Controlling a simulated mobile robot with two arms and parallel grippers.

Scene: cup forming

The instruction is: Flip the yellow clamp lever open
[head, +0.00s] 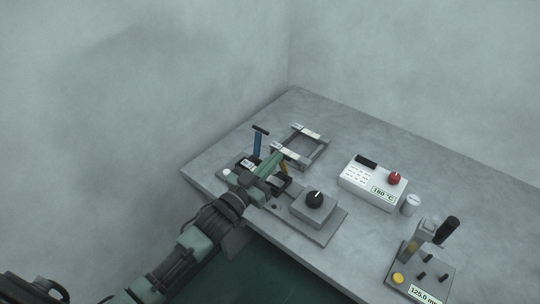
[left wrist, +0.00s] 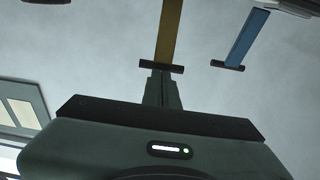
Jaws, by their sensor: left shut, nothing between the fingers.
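The yellow clamp lever (head: 284,168) shows as a small strip just behind my left gripper in the head view, partly hidden by it. In the left wrist view the yellow lever (left wrist: 170,30) runs down from the top edge to a dark crossbar (left wrist: 162,68). My left gripper (head: 274,157) is over the fixture on the table. Its fingers (left wrist: 160,82) are shut and empty, with the tips right at the crossbar. I cannot tell whether they touch it. My right gripper is not in view.
A blue lever (head: 257,142) with a dark crossbar stands beside the yellow one. A grey frame (head: 319,150) lies behind. A black knob block (head: 314,206), a white controller (head: 371,185) with a red knob, and a gauge stand (head: 420,270) are to the right.

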